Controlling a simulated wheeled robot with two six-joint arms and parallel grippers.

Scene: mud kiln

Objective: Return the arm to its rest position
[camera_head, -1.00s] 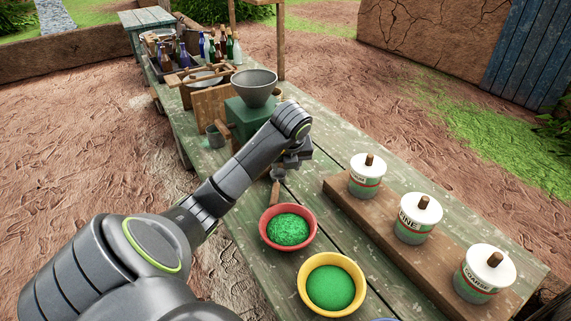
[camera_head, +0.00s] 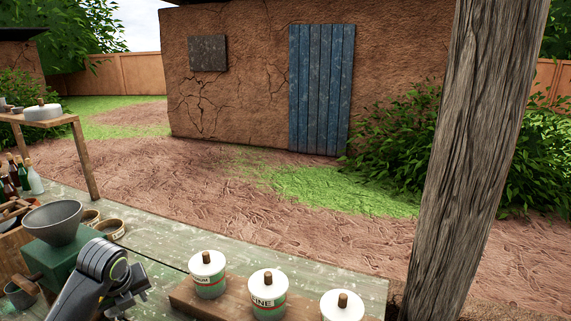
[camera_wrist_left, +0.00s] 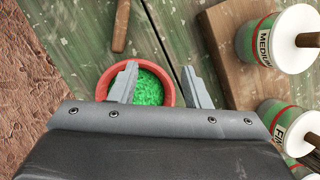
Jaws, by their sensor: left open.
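My left arm comes in at the bottom left of the head view, with its gripper (camera_head: 128,300) low over the green worktable (camera_head: 160,275), beside the funnel-topped green grinder (camera_head: 62,240). In the left wrist view the two fingers of my left gripper (camera_wrist_left: 160,88) are spread apart with nothing between them. Below them is a red bowl (camera_wrist_left: 171,92) of green granules (camera_wrist_left: 150,88), partly hidden by the fingers. My right gripper is in neither view.
White-lidded jars (camera_head: 207,274) stand on a wooden board (camera_head: 187,302) to the right of my gripper. A wooden-handled tool (camera_wrist_left: 121,25) lies near the bowl. Bottles (camera_head: 22,175) stand at the far left. A thick post (camera_head: 465,150) rises at the right.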

